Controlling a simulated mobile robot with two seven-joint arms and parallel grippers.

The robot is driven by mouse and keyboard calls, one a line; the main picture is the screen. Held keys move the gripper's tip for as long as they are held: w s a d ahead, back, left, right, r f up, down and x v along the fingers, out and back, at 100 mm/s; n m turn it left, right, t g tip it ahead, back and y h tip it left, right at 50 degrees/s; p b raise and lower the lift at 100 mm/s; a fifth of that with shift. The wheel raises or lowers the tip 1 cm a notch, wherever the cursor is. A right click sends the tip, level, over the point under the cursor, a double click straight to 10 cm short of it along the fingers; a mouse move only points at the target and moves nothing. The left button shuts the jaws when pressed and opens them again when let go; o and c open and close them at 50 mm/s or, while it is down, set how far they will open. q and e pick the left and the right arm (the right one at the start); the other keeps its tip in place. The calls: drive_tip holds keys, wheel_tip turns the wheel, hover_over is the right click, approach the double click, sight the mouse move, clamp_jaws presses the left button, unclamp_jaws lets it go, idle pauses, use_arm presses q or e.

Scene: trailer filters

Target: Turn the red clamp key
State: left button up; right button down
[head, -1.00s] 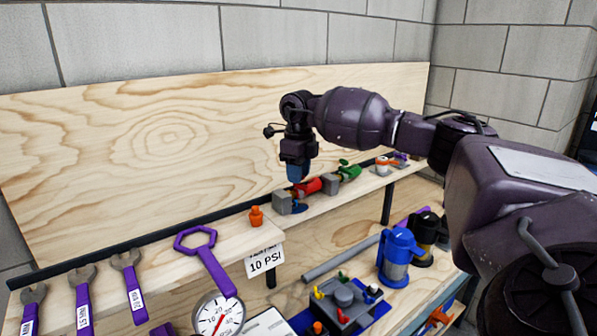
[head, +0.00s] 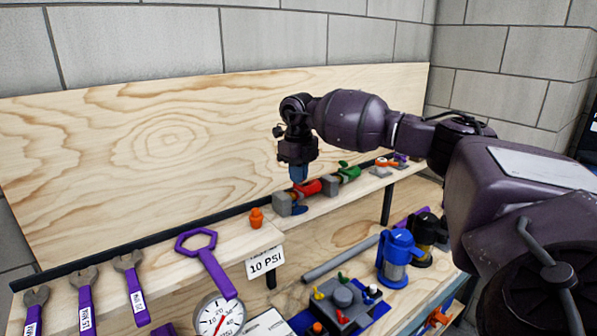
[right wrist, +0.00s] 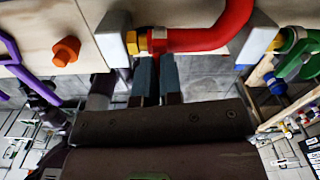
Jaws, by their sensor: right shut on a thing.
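The red clamp key (head: 309,188) is a bent red piece on the narrow wooden shelf, between grey blocks. In the right wrist view it shows as a thick red curve (right wrist: 228,28) with a yellow nut (right wrist: 158,40) at its left end. My right gripper (head: 299,178) points down over its left part. In the right wrist view the blue-grey fingers (right wrist: 157,66) are close together, with their tips by the red piece's left end. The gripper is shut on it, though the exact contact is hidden. My left gripper is in neither view.
A grey block (head: 282,203) stands left of the red piece, and a green-handled fitting (head: 349,172) right of it. An orange cap (head: 256,217) and a purple ring wrench (head: 206,262) lie further left. The wooden backboard (head: 160,140) rises behind.

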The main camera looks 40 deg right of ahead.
drive_tip(key=shift+m, duration=0.7)
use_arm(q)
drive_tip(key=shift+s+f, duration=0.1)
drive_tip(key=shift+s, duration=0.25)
use_arm(e)
drive_tip(key=c, duration=1.3)
unclamp_jaws()
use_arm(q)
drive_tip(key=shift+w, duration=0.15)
use_arm(e)
drive_tip(key=shift+r, duration=0.15)
use_arm(q)
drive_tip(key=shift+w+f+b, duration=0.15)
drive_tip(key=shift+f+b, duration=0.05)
drive_tip(key=shift+b, duration=0.2)
use_arm(e)
wheel_tip(320, 180, up, 11)
drive_tip(key=shift+f, duration=0.2)
